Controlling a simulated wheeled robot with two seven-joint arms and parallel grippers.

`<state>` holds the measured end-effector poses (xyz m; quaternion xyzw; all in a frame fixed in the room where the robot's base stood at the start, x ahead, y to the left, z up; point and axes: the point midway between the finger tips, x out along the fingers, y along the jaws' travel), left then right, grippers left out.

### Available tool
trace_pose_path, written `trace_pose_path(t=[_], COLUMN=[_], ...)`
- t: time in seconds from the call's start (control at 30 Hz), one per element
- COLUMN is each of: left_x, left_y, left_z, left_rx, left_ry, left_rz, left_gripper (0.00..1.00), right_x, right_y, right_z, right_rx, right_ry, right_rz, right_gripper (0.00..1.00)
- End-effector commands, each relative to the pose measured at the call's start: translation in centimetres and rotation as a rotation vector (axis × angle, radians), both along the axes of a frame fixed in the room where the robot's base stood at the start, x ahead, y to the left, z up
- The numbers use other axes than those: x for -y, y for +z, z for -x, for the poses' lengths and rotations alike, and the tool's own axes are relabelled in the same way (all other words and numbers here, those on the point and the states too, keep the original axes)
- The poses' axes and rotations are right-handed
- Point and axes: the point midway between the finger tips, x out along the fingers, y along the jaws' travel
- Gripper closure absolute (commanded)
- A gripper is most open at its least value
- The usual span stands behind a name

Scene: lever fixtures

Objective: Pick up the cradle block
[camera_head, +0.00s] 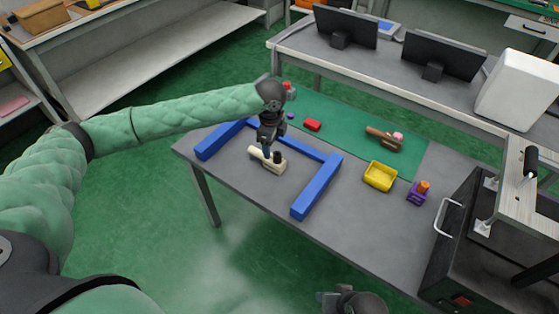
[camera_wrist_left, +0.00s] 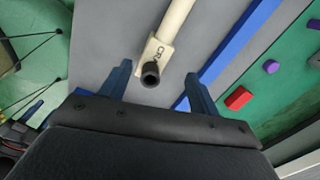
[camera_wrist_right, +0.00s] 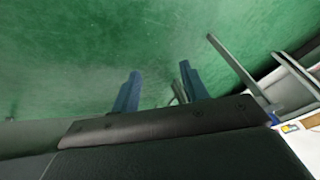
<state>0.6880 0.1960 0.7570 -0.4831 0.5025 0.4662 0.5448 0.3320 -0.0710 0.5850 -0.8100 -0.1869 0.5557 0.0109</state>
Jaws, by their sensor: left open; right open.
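A cream block (camera_head: 272,164) with an upright black peg and a long cream bar lies on the grey table; I take it for the cradle block, though I cannot be sure. The left wrist view shows its cream plate (camera_wrist_left: 154,54) with dark marks, and the black peg (camera_wrist_left: 150,74) pointing toward the camera. My left gripper (camera_head: 267,148) points down over this block. In the left wrist view its open fingers appear on either side of the peg; contact cannot be told. My right gripper (camera_wrist_right: 160,68) is open and empty, over the green floor off the table's front edge.
A blue frame (camera_head: 318,185) surrounds the block on several sides. A yellow tray (camera_head: 380,176), a purple block with an orange top (camera_head: 418,193), a red block (camera_head: 312,125) and a brown bar (camera_head: 384,138) lie further right. A black cabinet (camera_head: 468,240) stands at right.

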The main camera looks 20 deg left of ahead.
Motion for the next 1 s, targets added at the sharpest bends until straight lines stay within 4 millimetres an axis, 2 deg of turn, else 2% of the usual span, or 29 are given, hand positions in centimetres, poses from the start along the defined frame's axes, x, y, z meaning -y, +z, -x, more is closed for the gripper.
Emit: trace_pose_path(t=[0.13, 0.37, 0.83, 1.0], left_x=[0.4, 0.3, 0.2, 0.1], left_y=[-0.1, -0.2, -3.7, -5.9], left_z=[1.1, 1.1, 0.7, 0.1], left_rx=[-0.063, -0.067, -0.067, -0.067], left_ry=[-0.136, -0.245, -0.248, -0.249], left_rz=[0.020, 0.013, 0.012, 0.013], left_gripper=[0.38, 0.38, 0.38, 0.38], right_x=[-0.2, -0.2, 0.1, 0.7], right_y=[0.3, 0.4, 1.6, 2.2], right_z=[-0.4, -0.6, -0.3, -0.2], right_rx=[0.023, 0.031, 0.019, 0.007], right_ry=[-0.006, -0.009, -0.008, -0.011], right_rz=[-0.014, -0.017, -0.009, 0.005], right_gripper=[0.55, 0.55, 0.55, 0.55])
